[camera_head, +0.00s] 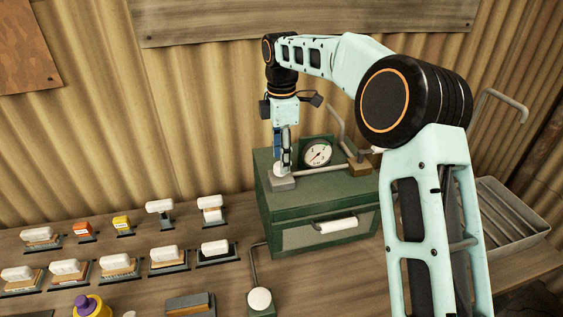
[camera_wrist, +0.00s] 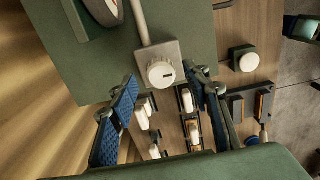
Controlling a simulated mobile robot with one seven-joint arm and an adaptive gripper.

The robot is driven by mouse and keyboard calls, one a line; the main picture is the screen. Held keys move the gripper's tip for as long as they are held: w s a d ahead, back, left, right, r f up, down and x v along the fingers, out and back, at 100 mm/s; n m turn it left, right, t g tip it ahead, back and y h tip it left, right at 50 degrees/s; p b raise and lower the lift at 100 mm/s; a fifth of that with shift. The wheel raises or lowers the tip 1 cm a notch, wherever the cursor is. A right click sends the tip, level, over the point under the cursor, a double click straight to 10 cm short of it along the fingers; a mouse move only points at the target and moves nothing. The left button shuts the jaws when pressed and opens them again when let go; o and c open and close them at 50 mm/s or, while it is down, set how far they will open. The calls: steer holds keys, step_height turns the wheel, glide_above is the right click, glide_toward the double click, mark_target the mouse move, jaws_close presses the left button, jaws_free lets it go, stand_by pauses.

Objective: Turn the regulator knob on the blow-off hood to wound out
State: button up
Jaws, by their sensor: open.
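The blow-off hood (camera_head: 320,198) is a dark green box on the bench, with a gauge (camera_head: 317,152) and a pipe on its top. The regulator knob (camera_wrist: 160,73) is a round white cap with a short dark mark, set on a grey block (camera_wrist: 145,48) at the pipe's end. In the head view this block (camera_head: 282,184) sits at the hood's left front corner, and my gripper partly hides the knob. My gripper (camera_head: 284,158) points down over it. In the wrist view, its blue-padded fingers (camera_wrist: 162,80) are open, one on each side of the knob, with visible gaps.
A white-handled drawer front (camera_head: 337,225) faces forward on the hood. Several white-handled brushes or stamps (camera_head: 118,262) fill the bench to the left. A metal tray (camera_head: 510,215) lies right. Corrugated wall stands behind.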

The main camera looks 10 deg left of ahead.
step_height(320, 180, up, 10)
stand_by(0.3)
steer(key=shift+f, duration=0.1)
